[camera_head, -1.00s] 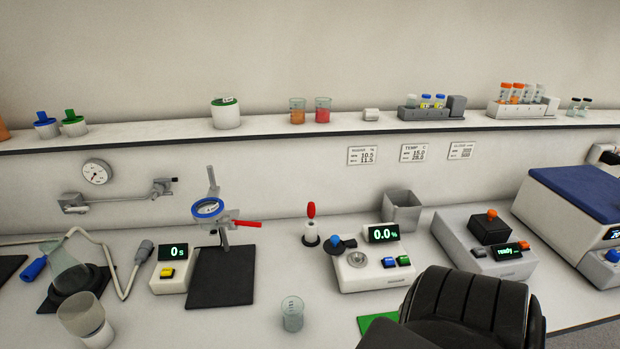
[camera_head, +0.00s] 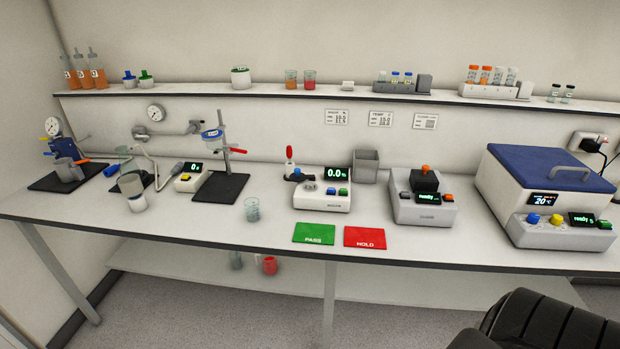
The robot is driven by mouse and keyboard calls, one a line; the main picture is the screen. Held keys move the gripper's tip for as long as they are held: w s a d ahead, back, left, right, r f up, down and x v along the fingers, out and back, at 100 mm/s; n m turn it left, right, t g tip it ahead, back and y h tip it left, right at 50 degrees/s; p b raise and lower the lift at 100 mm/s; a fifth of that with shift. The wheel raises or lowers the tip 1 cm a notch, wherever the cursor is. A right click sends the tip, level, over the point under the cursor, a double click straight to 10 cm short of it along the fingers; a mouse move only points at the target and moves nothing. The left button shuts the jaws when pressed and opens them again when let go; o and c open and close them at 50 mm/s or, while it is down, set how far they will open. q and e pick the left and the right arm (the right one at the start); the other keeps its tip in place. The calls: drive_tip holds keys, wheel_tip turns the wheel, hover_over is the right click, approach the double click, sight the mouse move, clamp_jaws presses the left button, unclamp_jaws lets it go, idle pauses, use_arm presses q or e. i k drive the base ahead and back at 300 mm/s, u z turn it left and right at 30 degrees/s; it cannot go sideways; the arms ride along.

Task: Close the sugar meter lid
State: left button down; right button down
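The sugar meter (camera_head: 322,201) is a white box on the bench, a little right of the middle. Its display reads 0.0 %, with a blue and a green button below it. The round sample well (camera_head: 308,187) on its top left is uncovered. A lid with a blue knob (camera_head: 297,172) appears raised behind the well, so the lid looks open. The lid is small in this view and its exact angle is hard to tell. Neither of my grippers shows in the view.
A green PASS mat (camera_head: 314,233) and a red HOLD mat (camera_head: 365,237) lie in front of the meter. A glass beaker (camera_head: 252,210) stands to its left, a grey bin (camera_head: 366,167) behind it, and a dark-topped device (camera_head: 424,204) to its right. A red-handled tool (camera_head: 289,155) stands close behind.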

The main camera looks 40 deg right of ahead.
sight(297, 176)
drive_tip(key=z, duration=1.2)
